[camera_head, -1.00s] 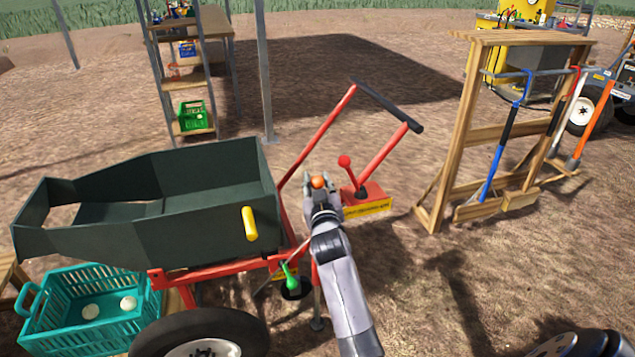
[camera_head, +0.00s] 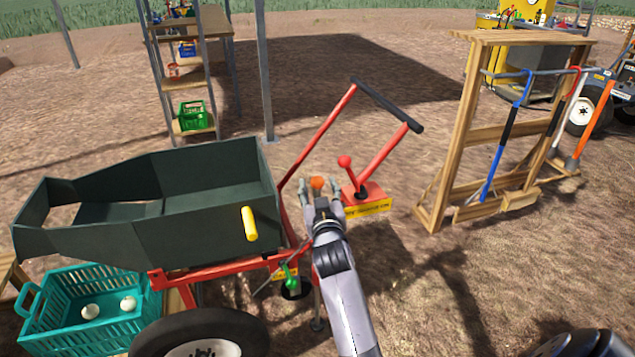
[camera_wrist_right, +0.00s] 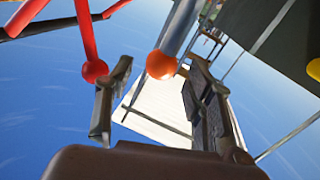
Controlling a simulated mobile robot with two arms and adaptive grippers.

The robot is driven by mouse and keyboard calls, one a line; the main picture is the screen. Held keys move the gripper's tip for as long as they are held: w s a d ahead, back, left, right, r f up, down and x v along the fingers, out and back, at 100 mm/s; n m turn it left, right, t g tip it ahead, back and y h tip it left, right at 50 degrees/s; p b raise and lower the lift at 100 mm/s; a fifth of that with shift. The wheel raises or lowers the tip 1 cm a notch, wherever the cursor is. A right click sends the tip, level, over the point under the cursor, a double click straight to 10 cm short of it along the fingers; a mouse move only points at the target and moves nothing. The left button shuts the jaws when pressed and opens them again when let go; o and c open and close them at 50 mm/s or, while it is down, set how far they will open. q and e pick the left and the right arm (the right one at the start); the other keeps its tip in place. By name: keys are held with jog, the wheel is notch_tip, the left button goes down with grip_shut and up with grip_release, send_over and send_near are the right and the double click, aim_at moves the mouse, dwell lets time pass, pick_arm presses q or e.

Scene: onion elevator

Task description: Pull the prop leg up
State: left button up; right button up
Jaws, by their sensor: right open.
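The prop leg shows as a grey rod with an orange ball knob (camera_head: 317,183) at its top, beside the cart's red drawbar. A lower part of a grey leg with a round foot (camera_head: 318,324) shows under the cart, and my arm hides what lies between. My right gripper (camera_head: 320,187) is open, with its fingers on either side of the orange knob. In the right wrist view the orange knob (camera_wrist_right: 161,64) lies between the open fingers, near their tips; I cannot tell if they touch it. My left gripper is not in view.
A dark green cart (camera_head: 195,230) stands to the left. A red lever with a ball (camera_head: 345,161) rises from the red hitch block just right of the gripper, close to one finger. A teal crate (camera_head: 85,325) sits at lower left, a wooden tool rack (camera_head: 455,130) to the right.

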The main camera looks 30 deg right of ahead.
jog(key=v, duration=0.4)
jog(key=shift+s+a, duration=0.1)
jog(key=shift+s, duration=0.1)
